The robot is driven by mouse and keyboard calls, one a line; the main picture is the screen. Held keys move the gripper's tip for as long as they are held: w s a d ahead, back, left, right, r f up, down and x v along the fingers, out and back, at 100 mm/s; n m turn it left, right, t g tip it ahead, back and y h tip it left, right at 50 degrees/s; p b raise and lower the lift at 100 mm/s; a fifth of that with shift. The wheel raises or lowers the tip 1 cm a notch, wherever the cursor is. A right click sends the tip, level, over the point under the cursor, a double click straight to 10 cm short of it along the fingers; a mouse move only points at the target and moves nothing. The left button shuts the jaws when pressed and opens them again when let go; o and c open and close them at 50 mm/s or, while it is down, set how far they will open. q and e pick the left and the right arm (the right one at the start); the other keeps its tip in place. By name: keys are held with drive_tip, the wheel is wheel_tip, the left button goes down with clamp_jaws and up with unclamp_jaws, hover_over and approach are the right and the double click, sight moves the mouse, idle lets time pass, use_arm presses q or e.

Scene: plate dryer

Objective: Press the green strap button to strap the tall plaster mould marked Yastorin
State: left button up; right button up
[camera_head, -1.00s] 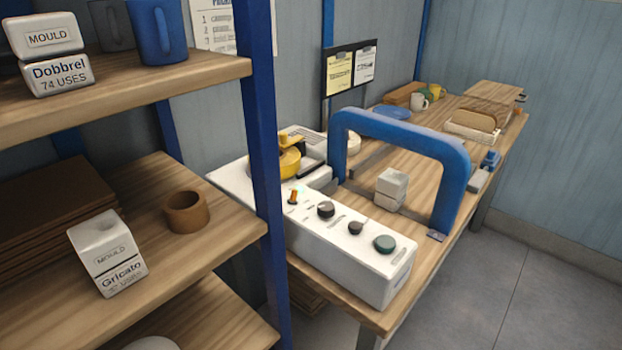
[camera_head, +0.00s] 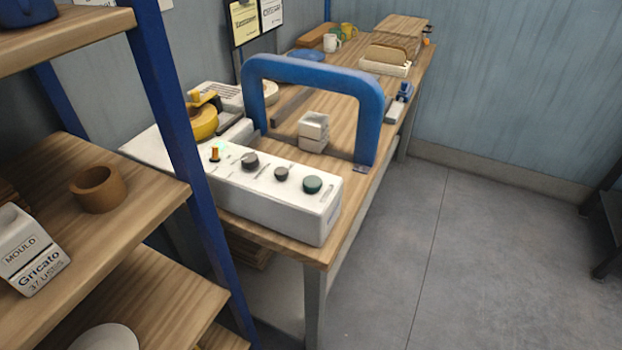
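A white control box (camera_head: 272,190) stands at the near end of the wooden workbench. A dark green round button (camera_head: 312,185) sits on its top at the right end, beside two black knobs (camera_head: 250,160) and an orange switch (camera_head: 214,154). A blue arch (camera_head: 318,72) rises behind the box. A small white two-part mould (camera_head: 313,131) stands on the bench within the arch's opening; I cannot read any name on it. A yellow card (camera_head: 244,22) on the board behind has a name too small to read surely. Neither of my grippers shows.
A blue-posted shelf (camera_head: 175,120) fills the left side, holding a white mould marked Gricato (camera_head: 30,255) and a brown cup (camera_head: 97,189). Farther along the bench are a blue plate (camera_head: 306,55), mugs (camera_head: 332,42) and wooden items. Open grey floor (camera_head: 450,260) lies right of the bench.

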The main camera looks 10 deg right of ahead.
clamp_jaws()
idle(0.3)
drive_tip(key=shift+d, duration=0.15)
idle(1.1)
